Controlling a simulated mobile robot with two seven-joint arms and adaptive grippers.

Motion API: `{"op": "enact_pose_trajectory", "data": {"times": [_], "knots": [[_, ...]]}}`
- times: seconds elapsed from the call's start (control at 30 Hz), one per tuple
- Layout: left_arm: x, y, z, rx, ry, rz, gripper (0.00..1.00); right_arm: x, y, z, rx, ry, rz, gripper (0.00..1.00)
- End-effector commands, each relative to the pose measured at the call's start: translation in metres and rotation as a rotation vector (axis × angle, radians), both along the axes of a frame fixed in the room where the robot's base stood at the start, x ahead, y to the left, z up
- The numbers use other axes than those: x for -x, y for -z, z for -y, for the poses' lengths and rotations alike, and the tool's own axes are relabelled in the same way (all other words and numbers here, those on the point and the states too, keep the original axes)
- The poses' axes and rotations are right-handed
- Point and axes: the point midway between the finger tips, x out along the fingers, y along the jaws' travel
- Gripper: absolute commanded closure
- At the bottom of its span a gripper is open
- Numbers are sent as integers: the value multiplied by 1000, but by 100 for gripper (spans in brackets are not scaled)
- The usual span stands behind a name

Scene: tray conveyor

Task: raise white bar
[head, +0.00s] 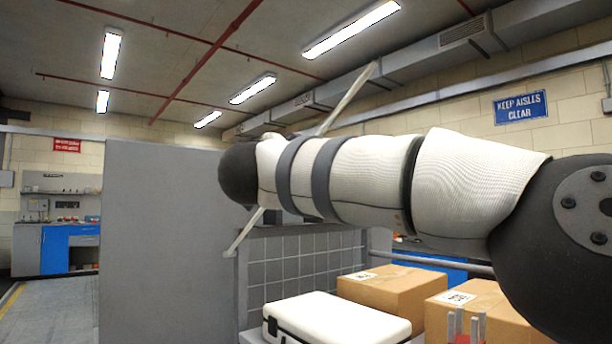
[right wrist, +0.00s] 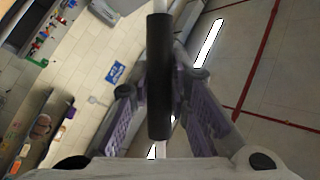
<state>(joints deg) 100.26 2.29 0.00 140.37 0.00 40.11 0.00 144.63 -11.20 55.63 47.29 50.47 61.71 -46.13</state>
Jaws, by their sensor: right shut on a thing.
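The white bar (head: 347,97) slants across the head view, from low left to high right. Its middle is hidden behind my right arm, and its lower end bends near the top of a grey panel. In the right wrist view a black sleeve (right wrist: 158,75) on the bar runs upright between the fingers of my right gripper (right wrist: 157,95), which is shut on it. A short white piece of the bar shows above the sleeve. In the head view my right gripper is hidden behind its own arm.
A tall grey panel (head: 165,240) stands left of the bar. Below are a grey gridded wall (head: 300,262), a white case (head: 335,322) and two cardboard boxes (head: 395,288). A blue workbench (head: 60,250) is far left.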

Motion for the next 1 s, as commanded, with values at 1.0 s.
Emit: {"op": "enact_pose_trajectory", "data": {"times": [1.0], "knots": [[1,1,0,0,0,-2,62,-2,-6,-3,14,2,-16,62]]}}
